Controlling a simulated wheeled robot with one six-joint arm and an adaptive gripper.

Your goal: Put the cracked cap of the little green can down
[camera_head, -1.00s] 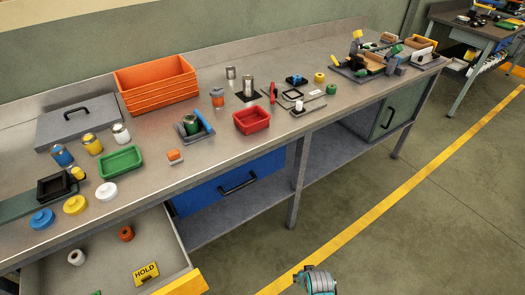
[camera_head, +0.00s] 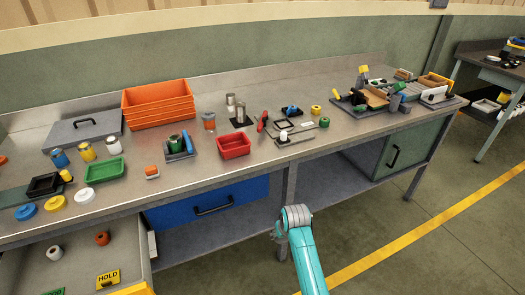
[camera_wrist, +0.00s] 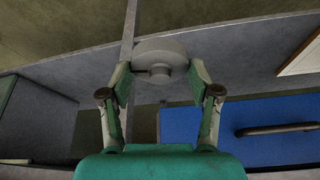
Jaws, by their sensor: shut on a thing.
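In the wrist view my gripper (camera_wrist: 160,78) is shut on a round grey cap (camera_wrist: 160,50) with a short stub on its underside. The cap sits between the two fingertips, in the air in front of the bench. My gripper and the cap cannot be made out in the head view; only my teal arm shows at the bottom middle.
Blue, yellow and white lids (camera_head: 84,197) lie at the bench's front left, near a green tray (camera_head: 104,178). A red tray (camera_head: 233,153) stands mid-bench. An open drawer with a HOLD card (camera_head: 108,279) juts out at lower left. A blue drawer (camera_head: 165,216) is shut below the bench.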

